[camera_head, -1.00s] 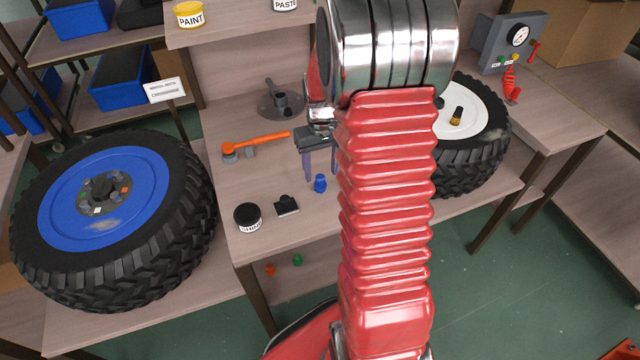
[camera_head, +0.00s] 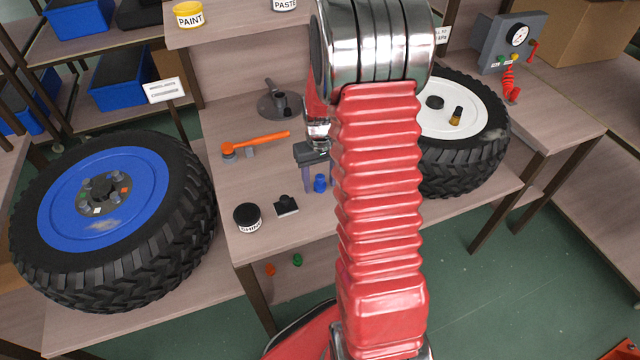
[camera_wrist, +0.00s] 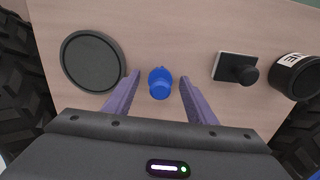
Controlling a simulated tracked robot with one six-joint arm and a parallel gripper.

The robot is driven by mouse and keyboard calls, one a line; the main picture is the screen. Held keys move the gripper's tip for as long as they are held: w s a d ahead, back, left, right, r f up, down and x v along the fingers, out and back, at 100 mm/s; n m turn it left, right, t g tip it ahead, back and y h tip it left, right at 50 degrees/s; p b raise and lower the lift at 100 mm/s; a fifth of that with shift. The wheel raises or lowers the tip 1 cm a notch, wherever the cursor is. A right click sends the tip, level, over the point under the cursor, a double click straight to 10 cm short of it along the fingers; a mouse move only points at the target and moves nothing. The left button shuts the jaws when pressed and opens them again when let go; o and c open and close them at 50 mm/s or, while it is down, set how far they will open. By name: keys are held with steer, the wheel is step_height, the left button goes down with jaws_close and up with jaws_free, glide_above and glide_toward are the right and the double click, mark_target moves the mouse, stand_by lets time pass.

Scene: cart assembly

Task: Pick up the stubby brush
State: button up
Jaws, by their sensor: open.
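My gripper (camera_head: 319,187) is open, pointing down over the bench, with its fingers on either side of a small blue knobbed piece (camera_head: 320,183). In the wrist view this blue piece (camera_wrist: 160,83) stands between the open fingers (camera_wrist: 159,76) with gaps on both sides. A short black and amber object (camera_head: 456,116), which looks like the stubby brush, stands on the white wheel hub at the right, well away from my gripper. I cannot tell its identity for certain. My arm hides part of the bench between them.
A black tin (camera_head: 248,217) and a black block with a knob (camera_head: 286,205) stand left of my gripper. An orange-handled tool (camera_head: 256,144) lies behind them. A dark round dish (camera_wrist: 93,62) shows in the wrist view. A blue-hubbed wheel (camera_head: 70,270) is at left.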

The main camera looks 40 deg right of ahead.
mark_target(320, 176)
steer(key=shift+c, duration=0.6)
steer(key=c, duration=1)
steer(key=shift+r, duration=0.1)
step_height(320, 176, up, 10)
steer(key=shift+f, duration=0.1)
stand_by(0.3)
